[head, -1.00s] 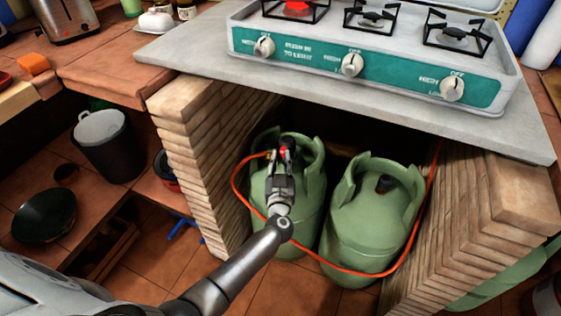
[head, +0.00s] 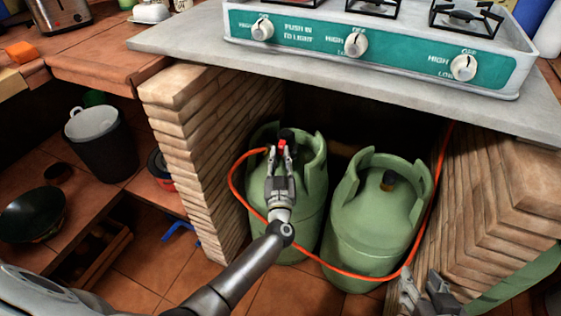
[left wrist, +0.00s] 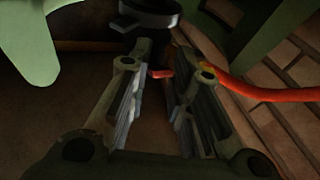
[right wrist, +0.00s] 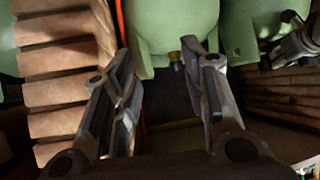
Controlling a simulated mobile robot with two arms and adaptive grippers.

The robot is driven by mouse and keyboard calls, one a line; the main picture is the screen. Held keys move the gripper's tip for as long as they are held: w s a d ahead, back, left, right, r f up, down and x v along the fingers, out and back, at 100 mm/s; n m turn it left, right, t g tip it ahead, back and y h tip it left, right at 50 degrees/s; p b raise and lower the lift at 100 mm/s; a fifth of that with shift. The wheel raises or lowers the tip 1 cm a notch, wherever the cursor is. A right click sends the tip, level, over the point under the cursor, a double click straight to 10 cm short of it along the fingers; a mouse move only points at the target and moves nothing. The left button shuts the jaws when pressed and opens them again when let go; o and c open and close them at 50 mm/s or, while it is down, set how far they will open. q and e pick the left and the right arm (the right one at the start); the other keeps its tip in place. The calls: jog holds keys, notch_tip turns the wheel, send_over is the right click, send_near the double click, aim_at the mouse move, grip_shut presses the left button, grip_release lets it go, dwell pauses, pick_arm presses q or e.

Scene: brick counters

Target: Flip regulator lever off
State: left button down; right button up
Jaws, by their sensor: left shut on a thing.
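The left green gas cylinder (head: 262,215) stands under the stove counter with the black regulator (head: 288,134) on its valve. The regulator's small red lever (head: 282,147) sits between the fingertips of my left gripper (head: 281,157), which is shut on it. In the left wrist view the red lever (left wrist: 160,74) shows between the fingers (left wrist: 157,78), below the dark round regulator body (left wrist: 150,15). My right gripper (head: 425,287) is at the lower right of the head view, in front of the right brick wall. The right wrist view shows its fingers (right wrist: 160,75) apart and empty.
An orange hose (head: 320,262) runs from the regulator, loops low across both cylinders and rises at the right. A second green cylinder (head: 365,235) stands to the right. Brick walls (head: 195,160) flank the niche. The counter slab (head: 190,45) with the stove (head: 380,50) overhangs it.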

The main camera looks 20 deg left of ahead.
pick_arm(q)
jog(key=shift+a+f+b, duration=0.1)
jog(key=shift+f+b, duration=0.05)
jog(key=shift+b, duration=0.4)
pick_arm(e)
jog(key=w+a+r+t+y, duration=0.1)
jog(key=w+r+t, duration=0.2)
jog(key=r, duration=0.3)
jog(key=shift+w+a+t, duration=0.35)
jog(key=shift+a+t, duration=0.05)
jog(key=shift+t, duration=0.1)
pick_arm(q)
jog(key=c, duration=1.5)
grip_release()
jog(key=shift+c, duration=0.2)
pick_arm(e)
jog(key=shift+f, duration=0.1)
